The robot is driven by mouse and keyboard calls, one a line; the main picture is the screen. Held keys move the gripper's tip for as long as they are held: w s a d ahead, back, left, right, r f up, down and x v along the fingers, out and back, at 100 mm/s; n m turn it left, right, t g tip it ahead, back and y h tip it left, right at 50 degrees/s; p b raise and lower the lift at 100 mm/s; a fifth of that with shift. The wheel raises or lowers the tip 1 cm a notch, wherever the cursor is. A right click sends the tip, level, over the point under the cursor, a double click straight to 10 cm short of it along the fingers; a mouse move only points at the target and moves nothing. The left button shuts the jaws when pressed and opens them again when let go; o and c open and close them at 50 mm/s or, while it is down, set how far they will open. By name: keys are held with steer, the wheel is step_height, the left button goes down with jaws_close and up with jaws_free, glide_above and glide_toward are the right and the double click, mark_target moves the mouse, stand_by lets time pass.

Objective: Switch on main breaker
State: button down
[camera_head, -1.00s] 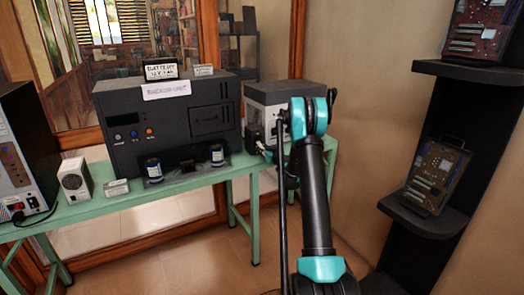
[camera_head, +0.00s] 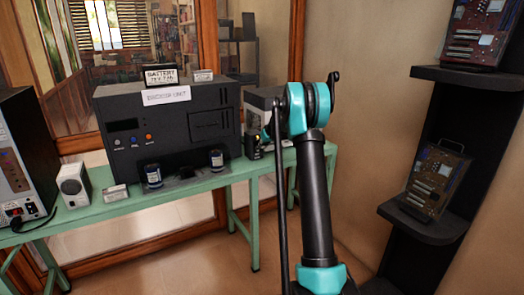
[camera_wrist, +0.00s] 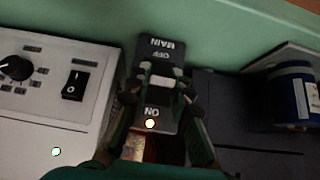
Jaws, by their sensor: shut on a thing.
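In the wrist view the main breaker (camera_wrist: 166,49) is a dark block with the words MAIN, OFF and ON upside down in the picture. A pale lever (camera_wrist: 163,83) lies between the OFF and ON marks, nearer OFF. My gripper (camera_wrist: 163,87) has a finger on each side of the breaker and is shut on it; whether the pads press on the lever or the body is hard to tell. In the head view my arm hides most of the gripper, at the right end of the green table (camera_head: 130,206).
A white panel (camera_wrist: 35,105) with a knob and a rocker switch lies left of the breaker in the wrist view. A blue-and-white cylinder (camera_wrist: 291,97) stands on the right. The black backup unit (camera_head: 165,122) stands beside my arm; shelves with circuit boards (camera_head: 435,180) are at right.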

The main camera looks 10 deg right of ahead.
steer(key=shift+w+r+g+h, duration=0.25)
steer(key=shift+r+g+h, duration=0.2)
steer(key=shift+g, duration=0.55)
steer(key=c, duration=1.4)
jaws_free()
steer(key=shift+a, duration=0.1)
steer(key=shift+o, duration=0.2)
steer(key=v, duration=1.2)
steer(key=shift+w, duration=0.15)
